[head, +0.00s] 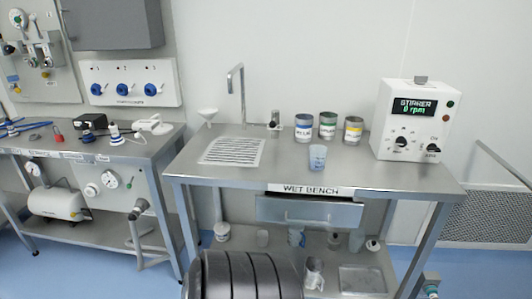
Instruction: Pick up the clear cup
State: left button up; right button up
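A clear, bluish cup (317,158) stands upright on the steel top of the wet bench (400,182), in front of several labelled cans. It is near the middle of the bench, behind the "WET BENCH" label. Nothing touches it in view. More small translucent or pale vessels stand on the lower shelf, among them a small clear one (262,238); their exact kinds are too small to tell. Neither of my grippers shows in the head view.
Cans with blue (304,127), green (327,125) and yellow (353,130) labels stand behind the cup. The stirrer box (413,120) is to the right. A drain grille (232,151) and tap (239,95) are left. The front bench top is clear. A drawer (310,213) hangs below.

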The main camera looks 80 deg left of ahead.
aim_at(318, 154)
jog(key=u, duration=2.15)
